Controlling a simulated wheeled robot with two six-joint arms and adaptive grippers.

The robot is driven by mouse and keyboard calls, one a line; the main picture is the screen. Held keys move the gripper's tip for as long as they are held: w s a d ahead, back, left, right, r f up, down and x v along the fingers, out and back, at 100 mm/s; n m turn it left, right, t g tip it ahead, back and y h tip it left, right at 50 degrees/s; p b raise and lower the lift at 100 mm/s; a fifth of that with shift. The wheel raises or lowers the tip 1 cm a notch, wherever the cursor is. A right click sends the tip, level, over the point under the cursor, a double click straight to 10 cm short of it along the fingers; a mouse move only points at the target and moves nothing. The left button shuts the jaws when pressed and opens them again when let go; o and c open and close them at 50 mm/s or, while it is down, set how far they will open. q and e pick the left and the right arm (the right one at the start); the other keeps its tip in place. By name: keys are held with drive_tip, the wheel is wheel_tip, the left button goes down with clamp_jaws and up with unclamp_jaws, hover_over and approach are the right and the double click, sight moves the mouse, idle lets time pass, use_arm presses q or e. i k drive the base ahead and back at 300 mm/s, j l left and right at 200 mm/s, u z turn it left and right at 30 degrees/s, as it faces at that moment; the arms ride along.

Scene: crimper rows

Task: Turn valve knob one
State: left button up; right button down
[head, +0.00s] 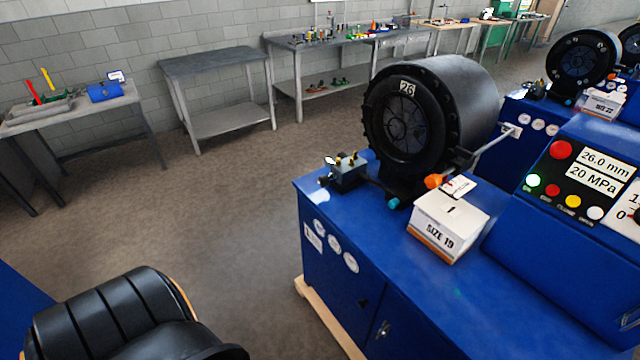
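A small dark valve block (349,176) sits on the left end of the blue crimper bench (395,235), left of the big black crimper head marked 26 (408,88). Small brass-coloured fittings stand on top of the block, and small dark parts stick out on its left side. They are too small to tell which one is valve knob one or how it is turned. Neither of my grippers is in view, and nothing is seen touching the block.
A SIZE 19 box (447,226) and a sloped control panel (580,180) stand right of the valve block. A black ribbed rounded object (110,315) fills the bottom left. Grey tables (215,65) line the wall. Open floor (220,220) lies left of the bench.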

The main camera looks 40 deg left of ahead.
sight(323, 181)
drive_tip(key=i+j, duration=0.1)
drive_tip(key=j, duration=1.1)
drive_tip(key=i+j, duration=0.1)
drive_tip(key=j, duration=2.25)
drive_tip(key=i+z, duration=0.05)
drive_tip(key=i, duration=0.05)
